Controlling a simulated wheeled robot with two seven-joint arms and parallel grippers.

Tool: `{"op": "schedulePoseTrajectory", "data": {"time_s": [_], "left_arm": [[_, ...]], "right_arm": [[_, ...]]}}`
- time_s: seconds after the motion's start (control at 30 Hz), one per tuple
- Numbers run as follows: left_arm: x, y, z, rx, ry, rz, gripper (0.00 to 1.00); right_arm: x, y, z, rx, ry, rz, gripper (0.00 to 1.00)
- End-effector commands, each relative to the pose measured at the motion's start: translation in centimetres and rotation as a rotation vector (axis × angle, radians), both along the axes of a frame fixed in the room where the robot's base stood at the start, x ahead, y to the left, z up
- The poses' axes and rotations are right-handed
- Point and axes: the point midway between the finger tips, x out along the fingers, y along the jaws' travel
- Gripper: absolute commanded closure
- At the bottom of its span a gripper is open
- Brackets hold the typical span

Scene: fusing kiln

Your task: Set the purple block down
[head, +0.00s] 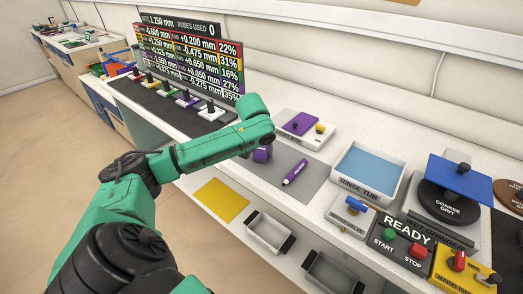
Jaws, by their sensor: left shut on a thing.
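The purple block (262,154) shows just under the end of my left arm, over the left part of the grey mat (312,188). My left gripper (256,150) is shut on the block; the green arm hides most of the fingers. I cannot tell whether the block touches the mat. My right gripper is not in view.
A purple pen (294,173) lies on the mat, right of the block. Behind it stands a white device with a purple plate (300,123). The rinse tub (368,170) is to the right. A yellow sheet (221,199) and grey bins (268,232) lie on the lower shelf.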

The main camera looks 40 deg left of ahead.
Motion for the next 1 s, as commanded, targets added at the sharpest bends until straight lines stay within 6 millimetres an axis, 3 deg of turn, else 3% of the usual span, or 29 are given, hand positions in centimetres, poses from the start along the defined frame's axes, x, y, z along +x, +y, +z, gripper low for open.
{"op": "schedulePoseTrajectory", "data": {"time_s": [0.07, 0.1, 0.13, 0.17, 0.43, 0.57, 0.9, 1.0], "left_arm": [[0.0, 0.0, -0.2, 0.0, 0.0, 0.0, 1.0], [0.0, 0.0, -0.2, 0.0, 0.0, 0.0, 0.29], [0.0, 0.0, -0.2, 0.0, 0.0, 0.0, 0.17], [0.0, 0.0, -0.2, 0.0, 0.0, 0.0, 0.14], [0.0, 0.0, -0.2, 0.0, 0.0, 0.0, 0.14], [-0.2, -0.1, 0.8, 0.0, -0.001, 0.0, 0.14], [-3.2, -1.5, 8.9, 0.002, -0.004, -0.001, 0.14], [-3.8, -1.8, 10.5, 0.0, -0.002, 0.0, 0.14]], "right_arm": [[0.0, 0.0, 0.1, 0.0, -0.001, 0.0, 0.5], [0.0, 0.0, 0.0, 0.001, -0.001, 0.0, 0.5], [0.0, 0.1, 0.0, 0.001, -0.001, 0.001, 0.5], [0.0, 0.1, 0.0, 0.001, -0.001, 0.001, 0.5], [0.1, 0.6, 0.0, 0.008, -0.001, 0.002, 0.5], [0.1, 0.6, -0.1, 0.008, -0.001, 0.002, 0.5], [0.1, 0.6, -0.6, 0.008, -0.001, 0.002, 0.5], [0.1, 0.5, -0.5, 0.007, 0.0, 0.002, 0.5]]}}
